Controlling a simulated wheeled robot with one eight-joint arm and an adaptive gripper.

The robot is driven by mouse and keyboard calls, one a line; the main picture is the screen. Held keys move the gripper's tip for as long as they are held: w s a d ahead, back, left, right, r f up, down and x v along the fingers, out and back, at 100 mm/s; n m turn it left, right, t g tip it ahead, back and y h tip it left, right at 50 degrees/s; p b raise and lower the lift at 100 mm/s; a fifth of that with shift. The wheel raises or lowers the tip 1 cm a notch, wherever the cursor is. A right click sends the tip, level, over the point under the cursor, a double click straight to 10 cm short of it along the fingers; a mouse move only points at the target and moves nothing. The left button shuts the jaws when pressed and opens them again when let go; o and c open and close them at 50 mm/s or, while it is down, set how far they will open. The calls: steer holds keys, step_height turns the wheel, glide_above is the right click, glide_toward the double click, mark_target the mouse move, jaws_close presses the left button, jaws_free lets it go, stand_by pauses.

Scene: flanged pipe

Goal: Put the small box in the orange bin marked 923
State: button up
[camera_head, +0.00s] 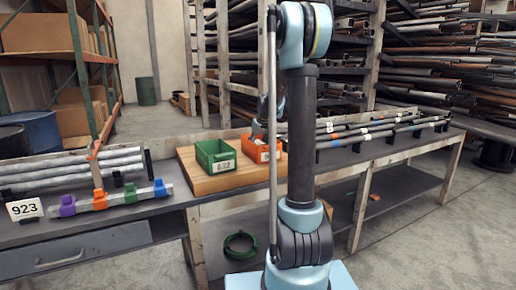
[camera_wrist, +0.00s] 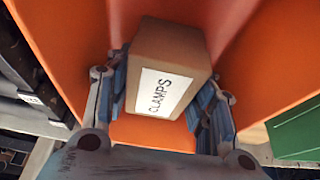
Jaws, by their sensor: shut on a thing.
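The small box (camera_wrist: 180,50) is brown cardboard with a white label reading CLAMPS. My gripper (camera_wrist: 166,88) is shut on it, one finger on each side, in the wrist view. The orange bin (camera_head: 259,146) stands on a wooden board in the head view, partly behind my arm; only the start of its label shows. Its orange walls (camera_wrist: 254,55) surround the box in the wrist view. I cannot tell how deep the box is or whether it touches the bin. In the head view my arm hides the box and most of my gripper.
A green bin (camera_head: 215,155) marked 632 stands just left of the orange bin on the wooden board (camera_head: 203,185). A white card (camera_head: 25,209) reading 923 is on the left bench, near pipes with coloured clamps. More pipes lie on the bench at right.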

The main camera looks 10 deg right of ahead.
steer(key=o, duration=1)
steer(key=shift+r, duration=0.1)
steer(key=v, duration=1.2)
steer(key=s+f, duration=0.2)
steer(key=s, duration=1.1)
steer(key=s+f+m, duration=0.1)
steer(key=s+f, duration=0.4)
steer(key=s, duration=0.5)
steer(key=s+f+m+g, duration=0.1)
steer(key=s+f, duration=0.5)
steer(key=s, duration=0.4)
steer(key=s+f+m+g+h, duration=0.1)
steer(key=s+f, duration=0.5)
steer(key=s, duration=0.3)
steer(key=shift+s+a+f, duration=0.1)
steer(key=shift+s+f, duration=0.15)
steer(key=shift+s, duration=0.15)
